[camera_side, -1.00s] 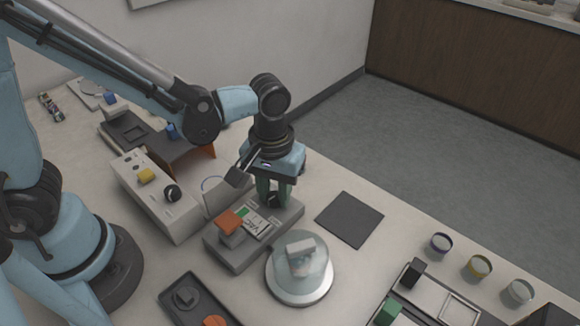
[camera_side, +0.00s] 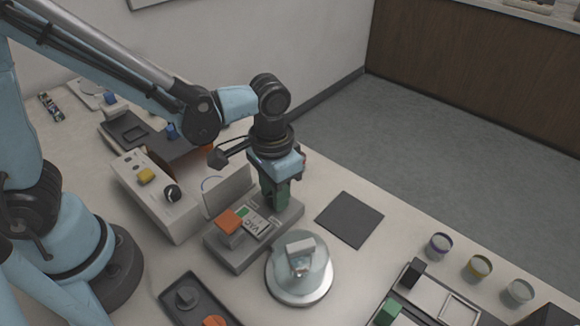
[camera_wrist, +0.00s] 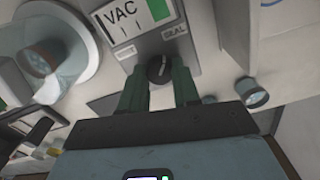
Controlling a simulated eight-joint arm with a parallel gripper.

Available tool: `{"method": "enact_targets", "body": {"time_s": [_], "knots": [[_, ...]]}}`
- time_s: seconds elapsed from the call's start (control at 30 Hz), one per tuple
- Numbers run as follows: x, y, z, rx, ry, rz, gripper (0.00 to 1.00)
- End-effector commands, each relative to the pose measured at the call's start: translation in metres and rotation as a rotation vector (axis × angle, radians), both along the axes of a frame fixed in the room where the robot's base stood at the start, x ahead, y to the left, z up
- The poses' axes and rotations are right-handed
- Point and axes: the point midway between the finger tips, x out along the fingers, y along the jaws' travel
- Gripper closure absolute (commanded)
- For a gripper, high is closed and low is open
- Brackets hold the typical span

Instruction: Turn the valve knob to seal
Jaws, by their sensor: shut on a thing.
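The valve knob (camera_wrist: 158,70) is dark and round with a pale pointer line. It sits on the grey VAC unit (camera_side: 238,258), beside a small label that seems to read SEAL. My gripper (camera_wrist: 157,86) has its green fingers on either side of the knob and is shut on it. In the side view my gripper (camera_side: 275,203) points down at the unit's far right end, and its fingers hide the knob. The VAC gauge (camera_side: 258,226) has a white face with a green zone; its needle is too small to read surely.
An orange-topped block (camera_side: 229,221) stands on the unit's left part. A clear dome on a round plate (camera_side: 302,298) stands just in front. A beige control box (camera_side: 140,185) is at left. A dark flat mat (camera_side: 350,219) lies right, with clear table around it.

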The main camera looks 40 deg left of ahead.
Motion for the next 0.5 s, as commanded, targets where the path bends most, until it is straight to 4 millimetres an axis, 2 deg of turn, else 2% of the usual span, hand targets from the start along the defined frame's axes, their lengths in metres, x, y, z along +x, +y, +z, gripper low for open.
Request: {"method": "enact_targets", "body": {"time_s": [0.4, 0.43, 0.5], "knots": [[-0.0005, -0.0001, 0.0004, 0.001, 0.003, -0.005, 0.99], [-0.0005, -0.0001, 0.0004, 0.001, 0.003, -0.005, 0.64], [-0.0005, -0.0001, 0.0004, 0.001, 0.003, -0.005, 0.54]]}}
